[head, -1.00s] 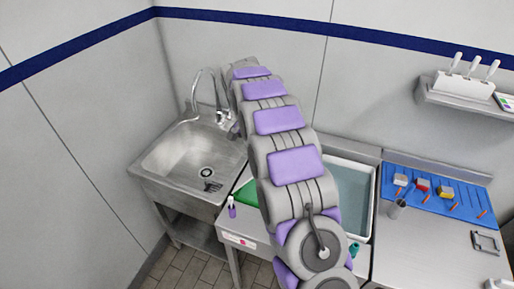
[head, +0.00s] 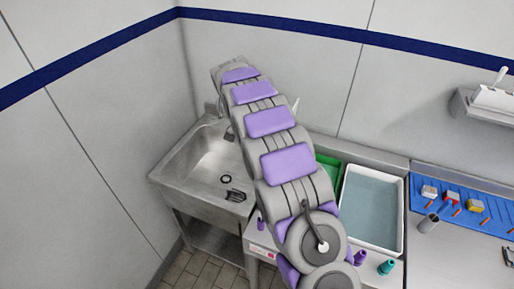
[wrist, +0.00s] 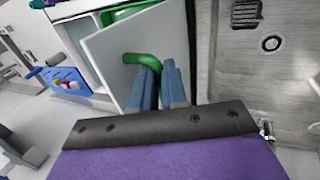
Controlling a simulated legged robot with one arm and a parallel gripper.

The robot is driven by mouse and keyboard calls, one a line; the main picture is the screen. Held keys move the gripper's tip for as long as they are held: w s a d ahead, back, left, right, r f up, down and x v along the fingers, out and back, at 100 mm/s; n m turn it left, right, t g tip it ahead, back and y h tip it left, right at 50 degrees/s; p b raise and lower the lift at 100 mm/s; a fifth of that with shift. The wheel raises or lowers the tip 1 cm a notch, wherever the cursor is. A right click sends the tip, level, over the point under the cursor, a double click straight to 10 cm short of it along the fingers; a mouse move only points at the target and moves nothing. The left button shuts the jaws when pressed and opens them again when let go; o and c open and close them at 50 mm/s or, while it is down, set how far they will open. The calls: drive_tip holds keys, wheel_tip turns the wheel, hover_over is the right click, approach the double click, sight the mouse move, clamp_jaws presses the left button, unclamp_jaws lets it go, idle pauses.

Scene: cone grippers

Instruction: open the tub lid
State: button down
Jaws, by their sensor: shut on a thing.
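In the wrist view a pale grey lid (wrist: 108,48) with a green bent handle (wrist: 147,60) stands tilted up beside a green tub (wrist: 125,13). My gripper (wrist: 162,70) is at the handle, its blue fingers shut on it. In the head view part of the green tub (head: 326,172) shows to the right of my arm. A small pale edge, perhaps the lid, shows past the arm. My arm hides the gripper and most of the lid there.
A steel sink (head: 213,160) stands left of the tub. A white basin (head: 372,208) is to its right, then a blue mat (head: 466,205) with tools. Small bottles (head: 385,267) stand at the counter's front. A wall shelf (head: 490,100) is at the right.

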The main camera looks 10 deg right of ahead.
drive_tip(key=shift+f, duration=0.25)
drive_tip(key=c, duration=1.4)
unclamp_jaws()
drive_tip(key=shift+w, duration=0.15)
drive_tip(key=shift+o, duration=1.2)
drive_tip(key=shift+a+r, duration=0.1)
drive_tip(key=shift+r, duration=0.15)
drive_tip(key=p+v, duration=1.2)
drive_tip(key=v, duration=0.5)
drive_tip(key=shift+a, duration=0.15)
